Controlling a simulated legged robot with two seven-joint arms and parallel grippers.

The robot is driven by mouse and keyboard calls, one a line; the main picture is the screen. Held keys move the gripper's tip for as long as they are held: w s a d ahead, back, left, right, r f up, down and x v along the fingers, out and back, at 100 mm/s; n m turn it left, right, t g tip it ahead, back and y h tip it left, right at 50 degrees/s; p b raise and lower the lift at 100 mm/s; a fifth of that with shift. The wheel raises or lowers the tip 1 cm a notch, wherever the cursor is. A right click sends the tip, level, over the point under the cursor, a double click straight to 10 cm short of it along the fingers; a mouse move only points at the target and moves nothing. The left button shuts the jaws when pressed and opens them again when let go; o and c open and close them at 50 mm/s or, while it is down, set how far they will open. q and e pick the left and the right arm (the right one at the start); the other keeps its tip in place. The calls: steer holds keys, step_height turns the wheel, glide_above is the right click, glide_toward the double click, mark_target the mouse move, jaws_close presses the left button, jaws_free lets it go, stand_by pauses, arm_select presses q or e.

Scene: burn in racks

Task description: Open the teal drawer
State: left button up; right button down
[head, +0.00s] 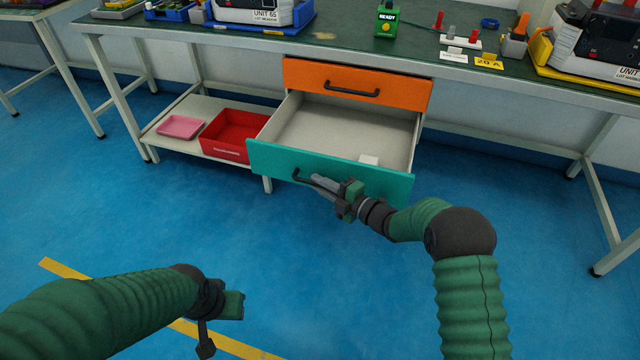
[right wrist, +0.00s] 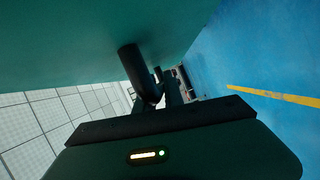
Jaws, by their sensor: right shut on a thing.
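The teal drawer (head: 262,157) is pulled well out below the orange drawer, and its pale inside shows. A small white object (head: 369,160) lies inside it near the front. My right gripper (head: 314,182) is shut on the black bar handle (head: 300,175) at the drawer's front. In the right wrist view the handle (right wrist: 133,65) runs from the teal front (right wrist: 60,40) down between my fingers.
The orange drawer (head: 300,75) above is closed. A red bin (head: 226,150) and a pink tray (head: 181,127) sit on the low shelf left of the teal drawer. The green bench top (head: 340,50) holds several devices. The floor in front is clear.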

steer(key=shift+s+a+f, duration=0.1)
steer(key=shift+s+f, duration=0.05)
steer(key=shift+s, duration=0.05)
steer(key=c, duration=1.5)
jaws_free()
steer(key=shift+w, duration=0.1)
steer(key=shift+o, duration=0.2)
steer(key=shift+d, duration=0.2)
steer(key=p+v, duration=0.6)
steer(key=v, duration=1)
steer(key=shift+s+d, duration=0.15)
steer(key=shift+s, duration=0.15)
